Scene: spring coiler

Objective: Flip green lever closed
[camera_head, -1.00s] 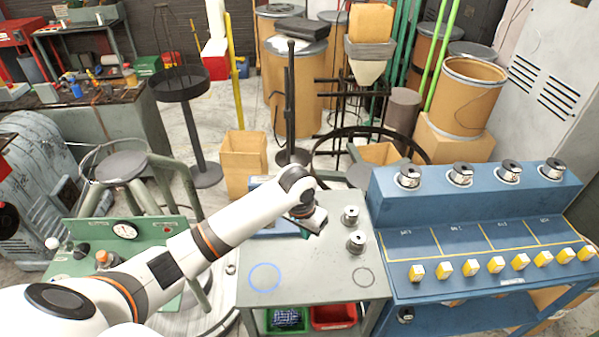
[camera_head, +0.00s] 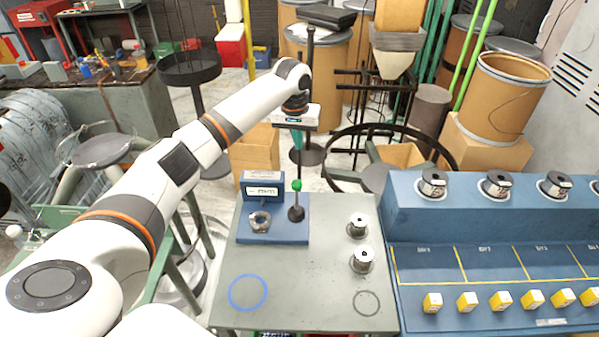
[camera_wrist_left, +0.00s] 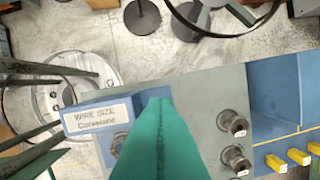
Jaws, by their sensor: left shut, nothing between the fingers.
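The green lever (camera_head: 297,186) has a green knob on a short black stem and stands about upright on a blue base plate (camera_head: 285,234) on the grey table. A blue box with a white label (camera_head: 262,188) and a metal nut-like part (camera_head: 260,221) are to its left. My left gripper (camera_head: 297,145) appears above the knob in the head view, with a visible gap; its depth relative to the lever is unclear. Its teal fingers (camera_wrist_left: 160,135) are shut and empty. In the left wrist view they hide the lever, while the labelled box (camera_wrist_left: 97,118) shows beside them. My right gripper is out of view.
Two metal spools (camera_head: 358,226) stand on the grey table (camera_head: 310,290) right of the plate. A blue ring (camera_head: 248,292) is marked at its front left. A blue bench (camera_head: 480,225) with several spools and yellow-white blocks adjoins at right. The table's front middle is clear.

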